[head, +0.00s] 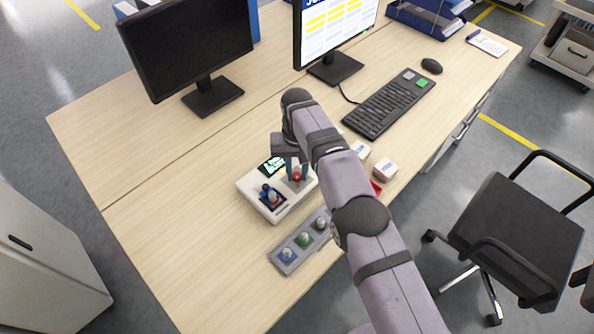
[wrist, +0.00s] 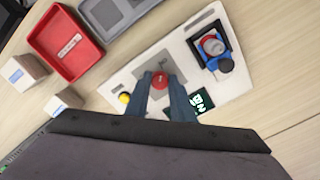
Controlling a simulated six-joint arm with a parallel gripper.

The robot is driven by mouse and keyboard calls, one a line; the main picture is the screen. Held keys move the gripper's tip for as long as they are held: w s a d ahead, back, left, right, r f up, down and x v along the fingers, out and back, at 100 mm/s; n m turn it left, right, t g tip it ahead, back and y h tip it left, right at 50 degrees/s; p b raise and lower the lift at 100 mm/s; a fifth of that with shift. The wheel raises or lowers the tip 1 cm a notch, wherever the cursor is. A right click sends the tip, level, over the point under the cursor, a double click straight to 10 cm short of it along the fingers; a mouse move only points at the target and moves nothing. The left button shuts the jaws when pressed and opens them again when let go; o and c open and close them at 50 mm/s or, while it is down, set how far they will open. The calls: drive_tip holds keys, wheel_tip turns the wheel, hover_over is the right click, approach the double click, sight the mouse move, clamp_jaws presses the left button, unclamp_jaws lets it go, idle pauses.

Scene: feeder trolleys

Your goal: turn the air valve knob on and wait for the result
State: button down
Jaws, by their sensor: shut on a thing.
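A white test box (head: 247,186) stands on the desk; it also shows in the wrist view (wrist: 236,88). The red air valve knob (wrist: 159,79) sits on a grey plate on its top and shows in the head view (head: 297,177). My gripper (wrist: 161,84) points down at the box, its two fingers shut on the knob from either side; the head view shows it too (head: 294,172). A small dark display (wrist: 197,104) with pale green marks lies beside the fingers, partly hidden. A yellow button (wrist: 124,98) is on the other side.
A blue-and-black fixture (wrist: 209,47) holding a round part stands on the box. A grey tray (head: 287,257) with several round parts lies in front. A red bin (wrist: 68,43) and small white boxes (head: 385,168) are close by. A keyboard (head: 388,103) and monitors stand behind.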

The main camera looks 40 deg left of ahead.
sight(297, 175)
drive_tip(key=c, duration=1.5)
unclamp_jaws()
drive_tip(key=shift+c, duration=0.2)
wheel_tip(297, 175, up, 6)
drive_tip(key=shift+p, duration=0.4)
drive_tip(key=shift+r+p, duration=0.6)
drive_tip(key=shift+r, duration=0.15)
